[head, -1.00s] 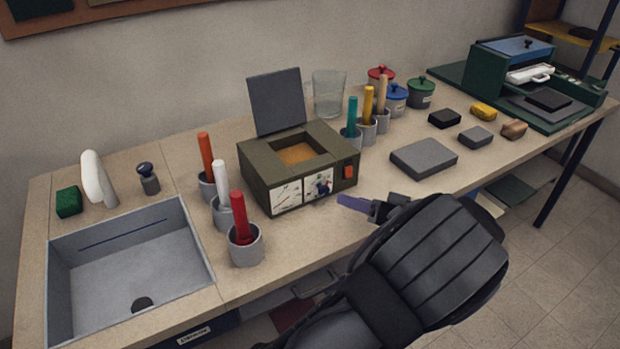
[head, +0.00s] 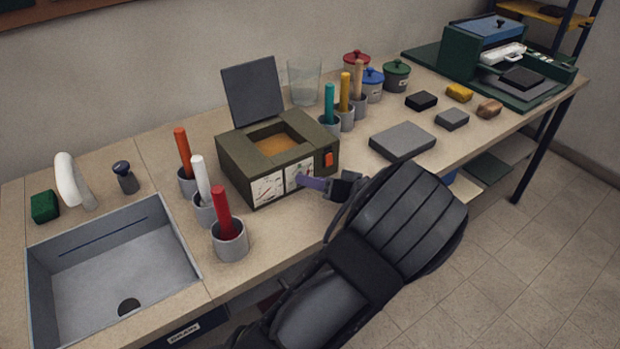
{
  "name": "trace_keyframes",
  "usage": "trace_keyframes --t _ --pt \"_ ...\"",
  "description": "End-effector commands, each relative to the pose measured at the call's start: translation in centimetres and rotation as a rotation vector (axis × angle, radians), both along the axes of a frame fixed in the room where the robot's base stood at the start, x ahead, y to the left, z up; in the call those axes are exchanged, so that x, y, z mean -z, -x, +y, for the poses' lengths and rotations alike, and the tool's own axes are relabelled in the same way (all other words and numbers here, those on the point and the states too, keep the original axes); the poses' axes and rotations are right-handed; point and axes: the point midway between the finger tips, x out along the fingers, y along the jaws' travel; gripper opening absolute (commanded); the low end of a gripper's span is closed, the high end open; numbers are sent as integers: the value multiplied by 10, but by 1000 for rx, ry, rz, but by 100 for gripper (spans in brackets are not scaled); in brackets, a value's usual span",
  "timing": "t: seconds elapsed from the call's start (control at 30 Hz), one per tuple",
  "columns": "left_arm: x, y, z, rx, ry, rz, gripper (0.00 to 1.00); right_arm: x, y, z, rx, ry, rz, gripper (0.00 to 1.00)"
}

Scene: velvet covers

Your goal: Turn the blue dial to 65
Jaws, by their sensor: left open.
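The olive-green box (head: 232,165) stands on the bench with its dark lid raised. Its front has two white dial panels, a left one (head: 268,189) and a right one (head: 292,174), and an orange-red switch (head: 328,159) to their right. My left gripper (head: 312,184) is open, with its purple fingertip at the right panel. The blue dial is hidden or too small to make out behind the fingertip; I cannot tell whether they touch, nor read its setting. My right gripper is not in view.
Cups with a red (head: 222,212), a white (head: 201,180) and an orange handle (head: 183,152) stand left of the box, beside the sink (head: 110,275). A grey slab (head: 402,141) lies to the right. Lidded pots (head: 396,75) and a glass (head: 304,82) stand behind.

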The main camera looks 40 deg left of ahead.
Motion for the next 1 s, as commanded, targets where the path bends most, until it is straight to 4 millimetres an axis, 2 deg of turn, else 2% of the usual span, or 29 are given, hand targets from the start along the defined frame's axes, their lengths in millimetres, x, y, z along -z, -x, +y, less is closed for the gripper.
trace_keyframes --t 0.17,0.47,1.0 --pt "5 -1 16 0 0 0 49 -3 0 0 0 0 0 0" --pt "6 -2 17 2 1 0 48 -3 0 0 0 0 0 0" --pt "6 -2 17 2 1 0 4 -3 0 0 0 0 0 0"
